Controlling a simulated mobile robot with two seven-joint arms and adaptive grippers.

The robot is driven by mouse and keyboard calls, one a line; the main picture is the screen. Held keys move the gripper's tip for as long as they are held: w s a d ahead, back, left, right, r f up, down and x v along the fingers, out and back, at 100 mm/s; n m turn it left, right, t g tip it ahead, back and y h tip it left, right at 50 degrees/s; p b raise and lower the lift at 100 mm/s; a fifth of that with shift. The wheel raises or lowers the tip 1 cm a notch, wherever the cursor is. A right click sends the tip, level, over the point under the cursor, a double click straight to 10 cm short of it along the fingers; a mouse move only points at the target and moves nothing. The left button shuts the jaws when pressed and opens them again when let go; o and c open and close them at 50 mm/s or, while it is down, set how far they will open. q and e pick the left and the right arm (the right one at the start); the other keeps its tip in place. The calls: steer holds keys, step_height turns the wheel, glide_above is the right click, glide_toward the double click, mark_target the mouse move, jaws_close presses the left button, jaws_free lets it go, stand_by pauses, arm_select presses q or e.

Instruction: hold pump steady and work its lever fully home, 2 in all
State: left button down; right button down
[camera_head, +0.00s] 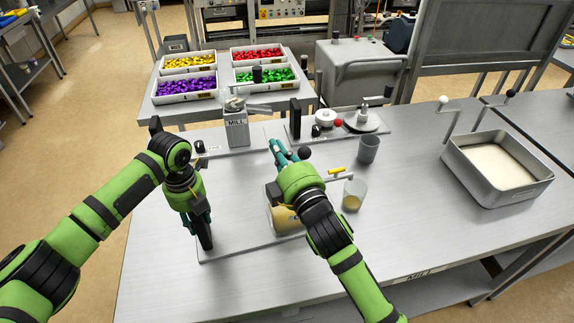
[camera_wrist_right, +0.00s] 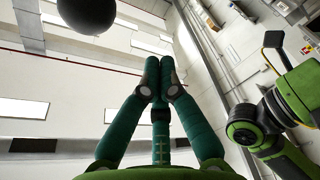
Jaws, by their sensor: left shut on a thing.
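The pump has a pale tan cylinder (camera_head: 283,217) on a grey base plate (camera_head: 225,250), partly hidden behind my right gripper and wrist. My left gripper (camera_head: 192,222) is shut on the pump's dark upright post at the left end of the plate; the contact itself is mostly hidden. A black ball knob (camera_head: 305,153), apparently on the pump's lever, stands just right of my right fingers. My right gripper (camera_head: 276,148) points away toward the back. In the right wrist view its teal fingers (camera_wrist_right: 160,75) meet with nothing visible between them, and the black ball (camera_wrist_right: 87,12) is apart from them.
A mill (camera_head: 236,128) and a plate with a red knob (camera_head: 338,123) stand behind. A grey cup (camera_head: 368,149) and a beaker (camera_head: 353,194) stand to the right, near a yellow-handled part (camera_head: 337,170). A metal tray (camera_head: 497,167) is far right. The front right bench is clear.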

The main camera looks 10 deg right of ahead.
mark_target(301, 158)
steer(key=shift+s+d+f, duration=0.2)
steer(key=shift+d+f, duration=0.35)
steer(key=shift+d, duration=0.3)
steer(key=shift+s+d+f, duration=0.15)
steer(key=shift+d+f, duration=0.35)
steer(key=shift+d, duration=0.3)
steer(key=shift+d+f+m, duration=0.3)
steer(key=shift+d+m, duration=0.2)
steer(key=shift+d, duration=0.3)
